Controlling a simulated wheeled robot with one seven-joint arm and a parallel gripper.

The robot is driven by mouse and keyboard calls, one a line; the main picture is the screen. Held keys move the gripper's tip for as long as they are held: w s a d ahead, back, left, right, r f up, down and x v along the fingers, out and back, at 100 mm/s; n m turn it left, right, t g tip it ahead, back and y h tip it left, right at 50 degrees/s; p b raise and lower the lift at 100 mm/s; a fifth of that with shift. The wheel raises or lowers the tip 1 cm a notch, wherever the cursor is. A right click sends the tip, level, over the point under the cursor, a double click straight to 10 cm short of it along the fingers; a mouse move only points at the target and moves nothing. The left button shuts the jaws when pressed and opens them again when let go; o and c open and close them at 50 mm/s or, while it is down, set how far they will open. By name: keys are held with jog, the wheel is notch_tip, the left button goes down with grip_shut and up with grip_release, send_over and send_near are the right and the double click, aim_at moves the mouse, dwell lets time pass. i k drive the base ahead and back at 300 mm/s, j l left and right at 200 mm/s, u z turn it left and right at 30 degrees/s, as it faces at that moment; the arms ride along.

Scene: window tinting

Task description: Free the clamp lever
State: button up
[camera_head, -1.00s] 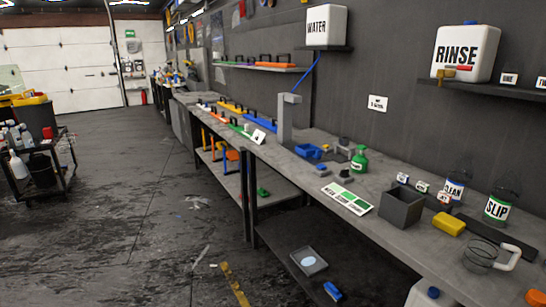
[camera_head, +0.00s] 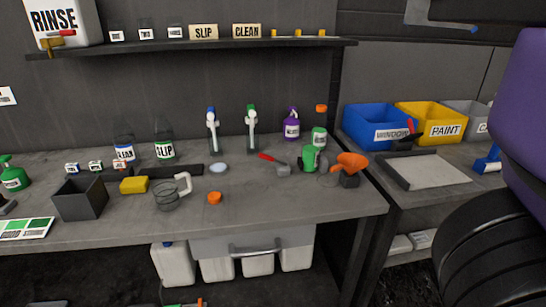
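No part is clearly marked as the clamp lever. A red handle (camera_head: 268,157) slants up from a small grey piece (camera_head: 283,169) on the workbench, beside a green bottle (camera_head: 310,160). Another red handle (camera_head: 410,128) with a dark lower part stands on the right bench, in front of the yellow PAINT bin. Both are too small to tell whether they are clamps or what holds them.
The grey workbench (camera_head: 300,205) has a clear front edge. On the right bench are a framed tray (camera_head: 430,170), a blue bin (camera_head: 372,123) and a yellow bin (camera_head: 430,118).

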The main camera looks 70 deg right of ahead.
aim_at(260, 155)
jog(key=z, duration=1.35)
